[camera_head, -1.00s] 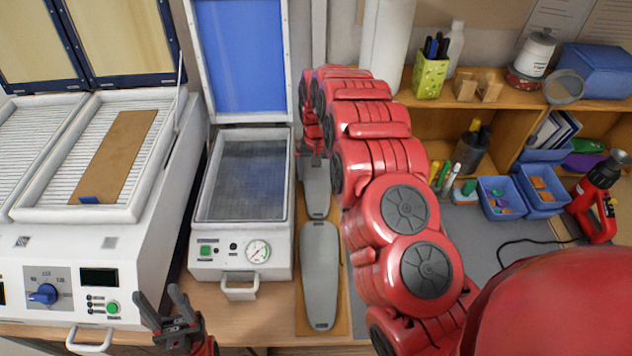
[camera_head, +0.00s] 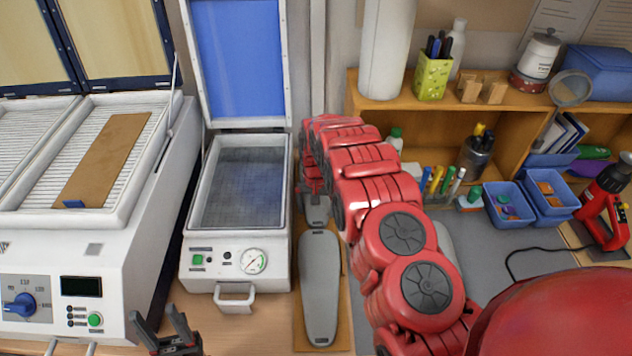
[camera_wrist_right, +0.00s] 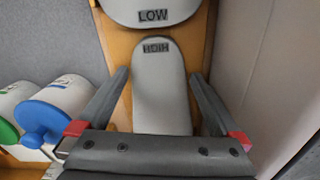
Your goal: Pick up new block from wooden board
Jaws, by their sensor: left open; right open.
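A wooden board (camera_head: 341,335) lies on the table right of the small press and bears two grey sole-shaped blocks. The front block (camera_head: 320,290) is fully visible; the far block (camera_head: 316,212) is mostly hidden by my right gripper (camera_head: 313,190). In the right wrist view, the block marked HIGH (camera_wrist_right: 160,90) lies between the fingers of my open right gripper (camera_wrist_right: 160,76), with gaps beside it. The block marked LOW (camera_wrist_right: 152,12) lies beyond the fingertips. My left gripper (camera_head: 156,314) is open and empty at the bottom left, in front of the machines.
The small press (camera_head: 238,265) with raised blue lid stands left of the board. A larger white heater (camera_head: 140,240) holds a brown sheet (camera_head: 103,160). Blue bins (camera_head: 508,205) and bottles stand right. In the wrist view, a blue-capped bottle (camera_wrist_right: 45,115) is close to the left finger.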

